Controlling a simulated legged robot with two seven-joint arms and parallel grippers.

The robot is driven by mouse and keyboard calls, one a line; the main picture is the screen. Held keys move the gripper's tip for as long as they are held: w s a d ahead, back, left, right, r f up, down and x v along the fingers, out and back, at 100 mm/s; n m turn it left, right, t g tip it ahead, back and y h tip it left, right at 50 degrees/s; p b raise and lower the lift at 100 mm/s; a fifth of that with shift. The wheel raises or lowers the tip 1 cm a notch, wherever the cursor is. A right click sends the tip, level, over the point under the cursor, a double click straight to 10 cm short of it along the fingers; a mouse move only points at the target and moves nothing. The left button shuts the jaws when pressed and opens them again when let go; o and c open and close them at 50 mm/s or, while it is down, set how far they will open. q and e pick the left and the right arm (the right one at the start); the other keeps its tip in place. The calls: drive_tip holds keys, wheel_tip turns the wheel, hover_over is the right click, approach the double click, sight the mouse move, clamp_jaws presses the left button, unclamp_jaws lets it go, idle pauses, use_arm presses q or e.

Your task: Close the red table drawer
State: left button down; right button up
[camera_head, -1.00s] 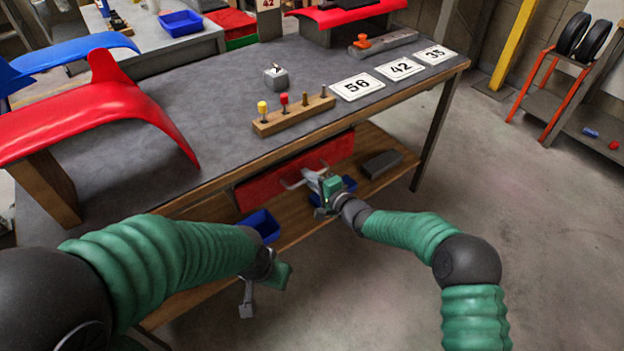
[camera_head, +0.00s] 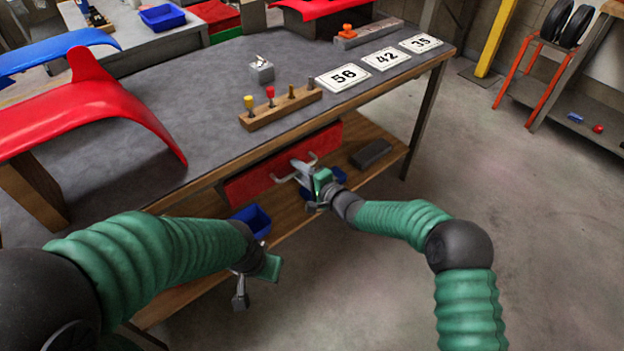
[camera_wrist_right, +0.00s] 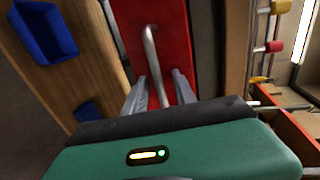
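The red drawer front (camera_head: 260,180) sits under the table top's front edge; I cannot tell how far it stands out. It fills the middle of the right wrist view (camera_wrist_right: 174,40), with a silver bar handle (camera_wrist_right: 151,55) on it. My right gripper (camera_head: 297,172) is at the drawer front. In the right wrist view its two fingers (camera_wrist_right: 156,92) are apart, with the handle showing between them; whether they touch it is unclear. My left gripper (camera_head: 240,297) hangs low in front of the table, away from the drawer; its fingers are not clear.
Blue bins (camera_head: 253,221) and a dark grey block (camera_head: 371,154) are on the wooden lower shelf (camera_head: 292,216). The table top holds a peg board (camera_head: 282,110), number cards (camera_head: 343,77) and a red fender (camera_head: 85,103).

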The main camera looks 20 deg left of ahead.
drive_tip(key=p+v, duration=0.4)
drive_tip(key=v, duration=1.2)
drive_tip(key=shift+f, duration=0.25)
drive_tip(key=shift+d, duration=0.1)
drive_tip(key=s+d+n+g+h, duration=0.1)
drive_tip(key=s+d+n+h, duration=0.1)
drive_tip(key=d+h, duration=0.45)
drive_tip(key=s+d+n+g+h, duration=0.1)
drive_tip(key=s+d+n+h, duration=0.15)
drive_tip(key=d, duration=0.75)
drive_tip(key=s+d+r+n+g+h, duration=0.1)
drive_tip(key=s+d+g+h, duration=0.1)
drive_tip(key=s+d, duration=0.5)
drive_tip(key=s+d+r+n+g+h, duration=0.1)
drive_tip(key=s+d+n+g+h, duration=0.2)
drive_tip(key=s, duration=0.9)
wheel_tip(320, 180, up, 21)
drive_tip(key=m+y+p, duration=0.1)
drive_tip(key=p, duration=2)
drive_tip(key=shift+w+d, duration=0.45)
